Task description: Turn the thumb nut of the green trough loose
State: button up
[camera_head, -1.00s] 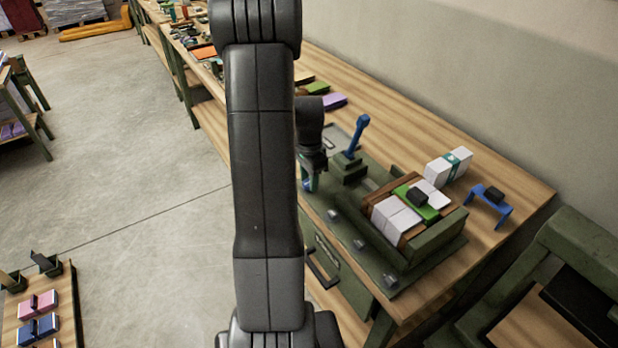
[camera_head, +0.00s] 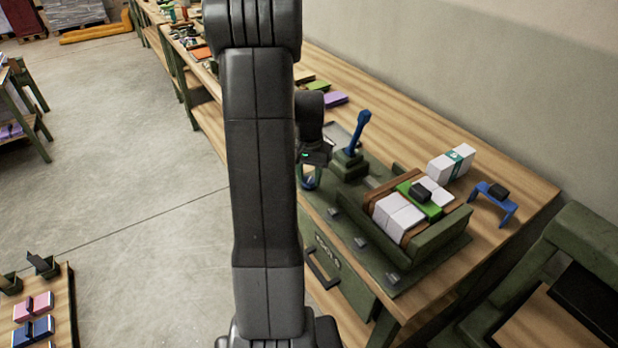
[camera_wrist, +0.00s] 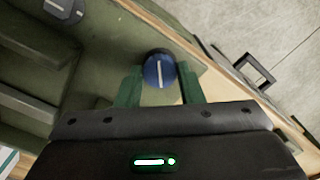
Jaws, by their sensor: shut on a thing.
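The green trough (camera_head: 442,240) stands on the workbench and holds white paper blocks between brown boards. A round blue knob with a white line (camera_wrist: 158,68), apparently the thumb nut, sits at the end of the green base in the wrist view. My gripper (camera_wrist: 160,88) is shut on this knob, one green finger on each side. In the head view my gripper (camera_head: 311,166) is at the far left end of the base, partly hidden by my arm. A bit of blue shows below it. A second knob with a white line (camera_wrist: 64,8) is at the upper left of the wrist view.
A blue lever (camera_head: 358,132) rises from the base close to my gripper. Several small grey fittings (camera_head: 361,242) line the front edge. A banded white stack (camera_head: 451,163) and a blue stand (camera_head: 494,198) are behind the trough. A drawer handle (camera_wrist: 255,72) juts out below the bench edge.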

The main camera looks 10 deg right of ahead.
aim_at(309, 180)
jog(key=n+b, duration=0.1)
jog(key=n, duration=0.4)
jog(key=shift+n+b, duration=0.3)
jog(key=shift+n, duration=2.1)
jog(key=o, duration=1)
jog(key=shift+r, duration=0.15)
notch_tip(309, 180, up, 14)
jog(key=shift+f+b, duration=0.2)
jog(key=shift+b, duration=0.1)
jog(key=shift+f, duration=0.15)
notch_tip(309, 180, down, 14)
jog(key=shift+r+p, duration=0.2)
jog(key=shift+p, duration=0.1)
